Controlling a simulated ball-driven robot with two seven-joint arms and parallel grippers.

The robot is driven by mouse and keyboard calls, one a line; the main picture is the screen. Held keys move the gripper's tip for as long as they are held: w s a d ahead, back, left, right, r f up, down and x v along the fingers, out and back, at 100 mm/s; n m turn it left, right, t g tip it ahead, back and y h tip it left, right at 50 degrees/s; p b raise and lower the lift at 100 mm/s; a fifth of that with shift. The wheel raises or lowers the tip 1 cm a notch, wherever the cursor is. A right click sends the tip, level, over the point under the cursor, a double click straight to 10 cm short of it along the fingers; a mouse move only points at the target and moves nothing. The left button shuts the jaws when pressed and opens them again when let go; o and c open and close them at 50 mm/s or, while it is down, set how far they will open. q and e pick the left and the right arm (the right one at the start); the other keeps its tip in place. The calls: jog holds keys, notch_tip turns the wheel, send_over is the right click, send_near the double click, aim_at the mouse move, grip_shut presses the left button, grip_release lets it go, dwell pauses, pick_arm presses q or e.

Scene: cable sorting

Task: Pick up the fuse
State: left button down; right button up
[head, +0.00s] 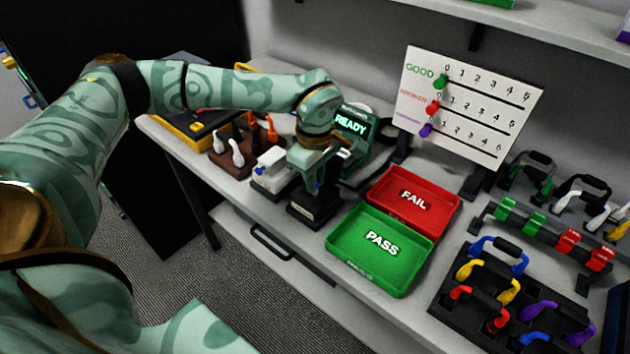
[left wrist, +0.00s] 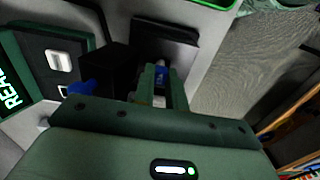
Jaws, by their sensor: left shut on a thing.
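My left gripper (head: 316,184) is over the black block-shaped stand (head: 314,207) on the bench, to the left of the green tray. In the left wrist view its two fingers (left wrist: 160,86) are shut on a small blue piece (left wrist: 162,74), which looks like the fuse. Most of the fuse is hidden between the fingers. I cannot tell whether its lower end still touches the black stand. My right gripper is not in view.
A READY screen (head: 351,123) stands just behind the gripper. A white box with a blue part (head: 268,172) is to its left. The green PASS tray (head: 343,240) and red FAIL tray (head: 447,206) lie empty at right. Cable racks (head: 440,303) fill the far right.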

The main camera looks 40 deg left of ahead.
pick_arm(q)
jog(key=shift+r, duration=0.5)
jog(key=s+d+r+p, duration=0.3)
jog(key=s+d+r, duration=0.2)
jog(key=r, duration=0.2)
jog(key=s+d+r+p, duration=0.2)
jog(key=s+d+r, duration=0.3)
jog(key=r, duration=0.2)
jog(key=shift+r+p, duration=0.4)
jog(key=shift+w, duration=0.1)
